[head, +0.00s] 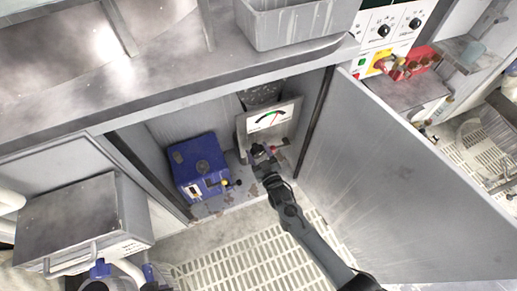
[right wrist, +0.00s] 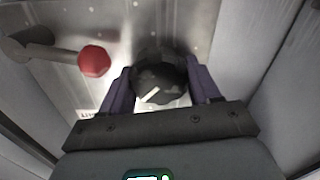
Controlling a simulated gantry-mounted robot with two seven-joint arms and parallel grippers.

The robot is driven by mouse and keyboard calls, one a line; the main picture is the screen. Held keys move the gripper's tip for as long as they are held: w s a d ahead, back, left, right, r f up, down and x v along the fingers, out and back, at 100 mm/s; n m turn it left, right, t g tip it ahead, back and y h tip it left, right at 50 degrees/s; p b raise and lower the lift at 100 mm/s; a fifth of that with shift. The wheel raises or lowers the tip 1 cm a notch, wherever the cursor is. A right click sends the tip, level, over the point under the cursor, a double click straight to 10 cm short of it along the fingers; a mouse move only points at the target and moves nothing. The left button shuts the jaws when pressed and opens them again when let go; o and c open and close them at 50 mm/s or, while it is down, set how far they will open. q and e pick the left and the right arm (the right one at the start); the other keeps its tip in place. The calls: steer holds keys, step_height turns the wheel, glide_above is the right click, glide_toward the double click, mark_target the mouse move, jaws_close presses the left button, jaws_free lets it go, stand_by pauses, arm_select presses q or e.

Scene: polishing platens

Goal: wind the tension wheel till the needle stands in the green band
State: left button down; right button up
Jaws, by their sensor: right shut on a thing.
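The gauge (head: 270,118) has a white face with a green arc and a red part at its right, and stands in the open cabinet. Its thin dark needle leans up to the right near the green; its exact place is too small to tell. The tension wheel, a dark round knob with a white mark (right wrist: 158,84), sits below the gauge. My right gripper (head: 262,152) is shut on it, with a finger at each side in the right wrist view (right wrist: 159,92). In the head view the gripper mostly hides the wheel. My left gripper (head: 124,270) shows two blue fingertips apart, seemingly empty, at the bottom left.
A red-knobbed lever (right wrist: 94,61) is beside the wheel. A blue box (head: 198,165) with a small yellow knob stands left of the gauge. The open cabinet door (head: 400,190) bounds the right side. A grey box (head: 85,215) is at the left, the counter (head: 180,85) above.

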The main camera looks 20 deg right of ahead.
steer(key=n, duration=0.1)
steer(key=n+p, duration=0.1)
steer(key=shift+a+r+n, duration=0.1)
steer(key=shift+r+n, duration=0.1)
steer(key=shift+n, duration=0.1)
steer(key=shift+n+p, duration=0.35)
steer(key=shift+n, duration=0.15)
steer(key=shift+w, duration=0.1)
steer(key=o, duration=0.7)
steer(key=shift+f, duration=0.1)
